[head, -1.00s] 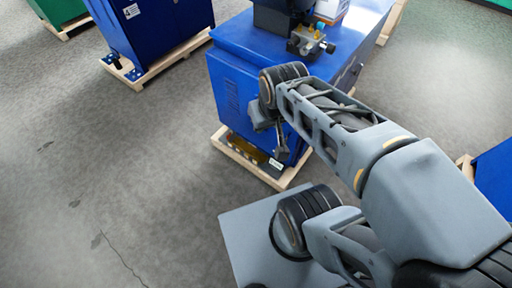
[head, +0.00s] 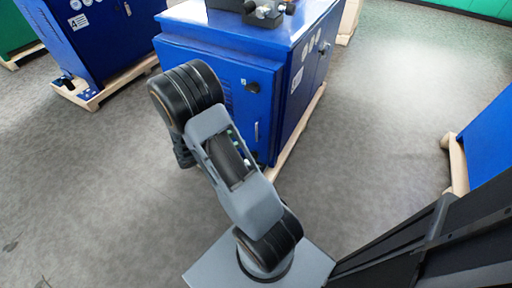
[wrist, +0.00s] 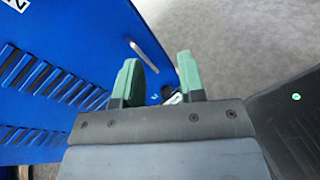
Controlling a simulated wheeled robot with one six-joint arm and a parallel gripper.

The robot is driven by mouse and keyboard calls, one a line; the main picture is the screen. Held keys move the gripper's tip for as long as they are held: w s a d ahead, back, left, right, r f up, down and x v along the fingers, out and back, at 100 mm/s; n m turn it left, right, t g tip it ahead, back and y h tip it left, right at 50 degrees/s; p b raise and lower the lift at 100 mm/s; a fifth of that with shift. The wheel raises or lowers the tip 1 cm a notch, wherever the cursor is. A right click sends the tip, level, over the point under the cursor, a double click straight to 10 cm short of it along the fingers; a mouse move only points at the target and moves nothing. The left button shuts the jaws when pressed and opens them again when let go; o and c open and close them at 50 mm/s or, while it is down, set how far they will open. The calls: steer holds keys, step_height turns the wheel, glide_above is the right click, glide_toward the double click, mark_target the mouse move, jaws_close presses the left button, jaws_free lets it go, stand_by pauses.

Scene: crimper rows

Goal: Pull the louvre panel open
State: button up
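The louvre panel (wrist: 45,85) is blue with rows of dark slots and fills the left of the wrist view. In the head view part of the louvre panel (head: 229,92) shows on the front of the blue cabinet beyond my arm. A thin pale bar handle (wrist: 148,58) stands near the panel's right edge; it also shows upright in the head view (head: 256,132). The handle lies just beyond and left of the gap. In the head view my arm hides the gripper.
The blue cabinet (head: 290,45) stands on a wooden pallet (head: 298,136). A dark knob (head: 252,87) sits on its front. Another blue cabinet (head: 95,40) is at the left and a blue unit (head: 490,140) at the right.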

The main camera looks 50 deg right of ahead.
steer(key=w+d+f+n+t+h+b, duration=0.1)
steer(key=w+f+n+t+b, duration=0.15)
steer(key=f, duration=0.35)
steer(key=w+d+f+n+t+h+b, duration=0.1)
steer(key=f+n+t+h+b, duration=0.15)
steer(key=f, duration=0.35)
steer(key=n+b, duration=0.1)
steer(key=b, duration=0.2)
glide_above(257, 141)
steer(key=shift+w+d+f+y, duration=0.15)
steer(key=shift+w+y, duration=0.15)
steer(key=shift+y, duration=0.05)
steer(key=shift+c, duration=0.4)
jaws_close()
steer(key=shift+g, duration=0.4)
